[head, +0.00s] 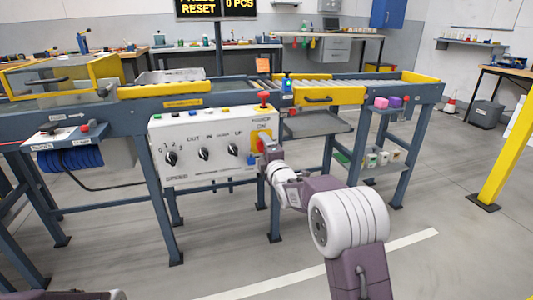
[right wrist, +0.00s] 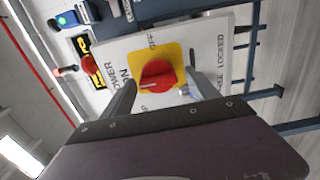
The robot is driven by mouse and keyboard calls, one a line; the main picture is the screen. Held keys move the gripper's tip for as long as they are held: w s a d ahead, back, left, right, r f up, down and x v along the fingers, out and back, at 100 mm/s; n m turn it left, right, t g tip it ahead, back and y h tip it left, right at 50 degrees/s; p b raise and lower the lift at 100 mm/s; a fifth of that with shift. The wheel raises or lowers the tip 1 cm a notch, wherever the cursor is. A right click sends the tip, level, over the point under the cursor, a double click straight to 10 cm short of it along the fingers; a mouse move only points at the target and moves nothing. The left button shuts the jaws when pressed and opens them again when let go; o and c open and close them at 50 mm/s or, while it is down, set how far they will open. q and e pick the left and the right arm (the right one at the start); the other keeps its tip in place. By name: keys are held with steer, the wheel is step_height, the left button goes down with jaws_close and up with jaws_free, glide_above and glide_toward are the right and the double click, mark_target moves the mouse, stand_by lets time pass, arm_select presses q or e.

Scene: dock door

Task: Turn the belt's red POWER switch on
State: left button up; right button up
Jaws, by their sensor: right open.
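The red POWER switch (right wrist: 158,73) is a round red knob on a yellow plate (right wrist: 141,52), with ON and OFF lettering around it. It sits at the right end of the white control panel (head: 190,134); in the head view my gripper mostly hides it. My right gripper (right wrist: 162,79) is open, with one finger on each side of the knob. I cannot tell whether the fingers touch it. In the head view the right gripper (head: 268,146) is at the panel's right end. My left gripper is out of view.
A red mushroom button (head: 263,96) stands on top of the panel, just above the switch. Black dials (head: 204,153) line the panel to the left. The conveyor (head: 320,90) runs behind. A shelf with small cans (head: 371,159) is at right. The floor in front is clear.

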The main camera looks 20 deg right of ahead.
steer(key=s+p, duration=0.3)
steer(key=s, duration=0.5)
steer(key=shift+s+d, duration=0.15)
steer(key=shift+s, duration=0.05)
